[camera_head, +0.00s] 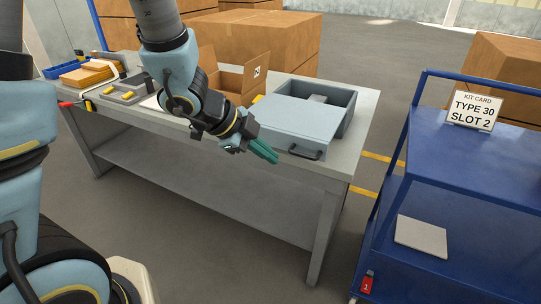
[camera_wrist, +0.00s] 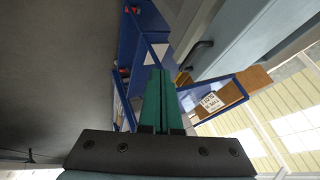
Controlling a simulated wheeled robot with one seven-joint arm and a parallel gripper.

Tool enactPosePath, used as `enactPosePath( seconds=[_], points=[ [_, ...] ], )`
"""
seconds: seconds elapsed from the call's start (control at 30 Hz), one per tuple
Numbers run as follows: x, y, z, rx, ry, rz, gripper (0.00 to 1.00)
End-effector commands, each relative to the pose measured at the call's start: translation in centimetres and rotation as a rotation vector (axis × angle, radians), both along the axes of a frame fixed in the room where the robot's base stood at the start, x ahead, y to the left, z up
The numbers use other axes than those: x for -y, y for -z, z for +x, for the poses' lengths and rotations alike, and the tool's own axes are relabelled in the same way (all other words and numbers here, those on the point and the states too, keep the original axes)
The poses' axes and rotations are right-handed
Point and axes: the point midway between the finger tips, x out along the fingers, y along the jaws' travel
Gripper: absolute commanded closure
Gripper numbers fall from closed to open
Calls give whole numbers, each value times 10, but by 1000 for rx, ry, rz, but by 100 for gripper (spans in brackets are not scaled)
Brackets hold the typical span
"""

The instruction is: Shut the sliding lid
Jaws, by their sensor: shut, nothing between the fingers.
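A grey-blue box (camera_head: 347,122) stands on the right end of the grey workbench. Its flat sliding lid (camera_head: 293,121) covers the near part, with a dark bar handle (camera_head: 305,154) on the near edge. The far part of the box is open, and a grey item (camera_head: 317,99) shows inside. My gripper (camera_head: 276,159) has green fingers that are shut and empty, in front of the lid's near edge, left of the handle. In the wrist view, the shut fingers (camera_wrist: 157,75) show in the middle, with the handle (camera_wrist: 198,54) to their upper right.
An open cardboard box (camera_head: 240,80) stands behind my arm on the bench (camera_head: 366,108). Trays and tools lie at the bench's left end. A blue cart (camera_head: 460,165) with a kit card (camera_head: 474,107) stands to the right, across a floor gap.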

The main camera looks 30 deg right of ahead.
Motion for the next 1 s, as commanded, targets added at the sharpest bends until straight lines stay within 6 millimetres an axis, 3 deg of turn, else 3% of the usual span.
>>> enactPosePath(
  seconds=[0.1, 0.4, 0.47, 0.7, 1.0],
  points=[
    [15, 22, -3, -3, 3, 4, 100],
    [49, 61, -6, -1, 0, 5, 100],
    [58, 51, 1, 3, -1, 1, 100],
    [78, 49, 14, 1, -2, 1, 100],
    [81, 51, 16, 0, -4, 1, 100]
  ],
)
